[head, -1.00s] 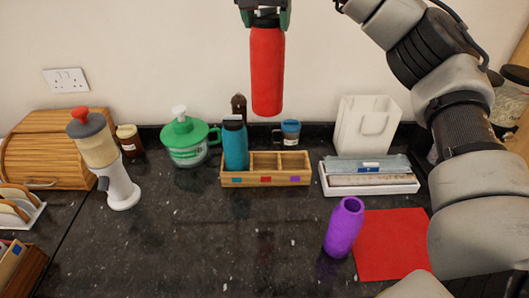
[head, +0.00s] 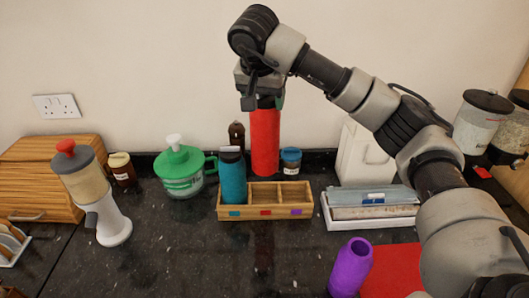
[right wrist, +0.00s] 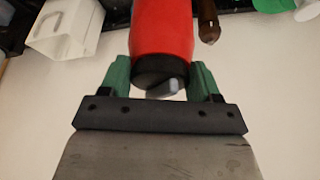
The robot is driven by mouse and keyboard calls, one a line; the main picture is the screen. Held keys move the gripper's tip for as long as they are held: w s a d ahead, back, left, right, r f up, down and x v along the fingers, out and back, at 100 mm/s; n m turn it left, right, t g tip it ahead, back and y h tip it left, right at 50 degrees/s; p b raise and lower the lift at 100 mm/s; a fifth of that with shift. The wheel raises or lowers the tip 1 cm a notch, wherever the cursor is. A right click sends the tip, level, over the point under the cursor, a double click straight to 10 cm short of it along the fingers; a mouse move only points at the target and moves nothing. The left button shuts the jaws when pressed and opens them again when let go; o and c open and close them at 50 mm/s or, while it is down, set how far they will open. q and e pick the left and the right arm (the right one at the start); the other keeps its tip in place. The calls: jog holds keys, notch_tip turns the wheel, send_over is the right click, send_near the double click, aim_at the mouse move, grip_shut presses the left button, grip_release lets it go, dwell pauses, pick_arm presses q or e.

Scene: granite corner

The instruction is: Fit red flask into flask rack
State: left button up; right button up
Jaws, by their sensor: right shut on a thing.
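The red flask (head: 265,143) hangs upright, held at its dark cap by my right gripper (head: 263,100). The right wrist view also shows the red flask (right wrist: 161,30) between the green fingers of my right gripper (right wrist: 160,80). The flask's bottom is just above and behind the wooden flask rack (head: 235,213) in the picture; I cannot tell the exact gap. The rack has a row of compartments with blue, red and purple marks on its front. A teal flask (head: 232,178) stands in the left compartment; the other two look empty. The purple flask (head: 350,268) stands on the counter. My left gripper is not in view.
A white tray with folded cloths (head: 372,222) lies right of the rack. A green-lidded jug (head: 181,170), a brown bottle (head: 237,134) and a blue-lidded jar (head: 290,160) stand close by. The counter in front of the rack (head: 200,262) is clear.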

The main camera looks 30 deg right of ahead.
aim_at(265, 151)
notch_tip(265, 151, down, 11)
jog(key=p, duration=0.2)
jog(key=shift+p, duration=0.35)
notch_tip(265, 151, down, 3)
jog(key=shift+s+r+p, duration=0.1)
jog(key=shift+p, duration=0.45)
jog(key=shift+f, duration=0.45)
jog(key=o, duration=1.1)
jog(key=shift+f, duration=0.1)
jog(key=shift+o, duration=0.6)
